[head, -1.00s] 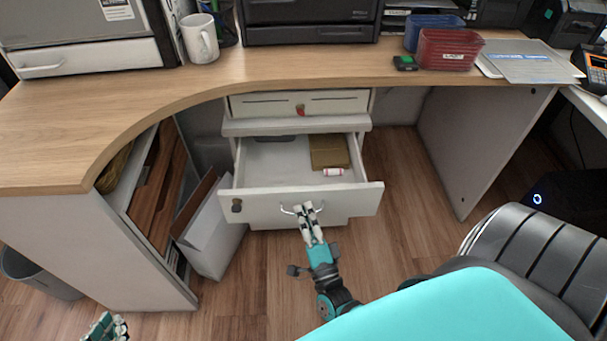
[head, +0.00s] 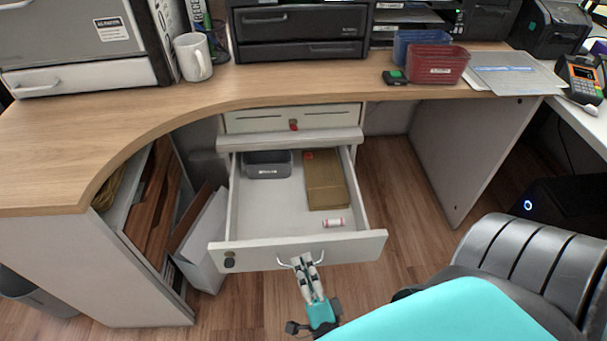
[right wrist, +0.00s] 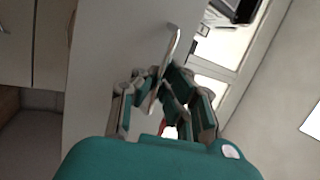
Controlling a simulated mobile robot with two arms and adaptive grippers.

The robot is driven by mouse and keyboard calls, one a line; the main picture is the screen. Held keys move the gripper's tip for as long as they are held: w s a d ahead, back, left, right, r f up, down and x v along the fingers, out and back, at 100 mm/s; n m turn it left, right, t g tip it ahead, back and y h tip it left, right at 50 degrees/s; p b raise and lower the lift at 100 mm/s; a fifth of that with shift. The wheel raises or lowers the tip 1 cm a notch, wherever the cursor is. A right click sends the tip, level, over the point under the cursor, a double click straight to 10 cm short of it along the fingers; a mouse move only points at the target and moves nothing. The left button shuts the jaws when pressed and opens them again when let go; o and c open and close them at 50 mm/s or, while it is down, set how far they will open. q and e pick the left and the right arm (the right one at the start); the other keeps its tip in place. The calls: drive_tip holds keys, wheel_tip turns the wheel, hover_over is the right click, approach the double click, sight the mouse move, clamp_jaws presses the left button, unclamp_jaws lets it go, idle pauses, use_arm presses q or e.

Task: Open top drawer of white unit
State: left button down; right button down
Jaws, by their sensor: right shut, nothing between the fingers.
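The white drawer unit (head: 290,140) stands under the wooden counter. My right gripper (head: 304,262) is at the silver handle (head: 286,264) on the drawer front. In the right wrist view the fingers (right wrist: 166,95) are around the handle (right wrist: 170,62), with the bar passing between them; firm contact cannot be told. My left gripper is out of the head view.
A grey chair (head: 515,255) and a teal surface fill the lower right. A white binder (head: 203,240) leans left of the drawer. A mug (head: 193,57) and red bin (head: 437,65) stand on the counter. Floor right of the drawer is clear.

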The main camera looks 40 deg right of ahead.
drive_tip(key=c, duration=2)
unclamp_jaws()
drive_tip(key=shift+s+f, duration=0.15)
drive_tip(key=shift+f, duration=0.2)
drive_tip(key=shift+o, duration=1.6)
drive_tip(key=shift+r, duration=0.1)
drive_tip(key=v, duration=1.2)
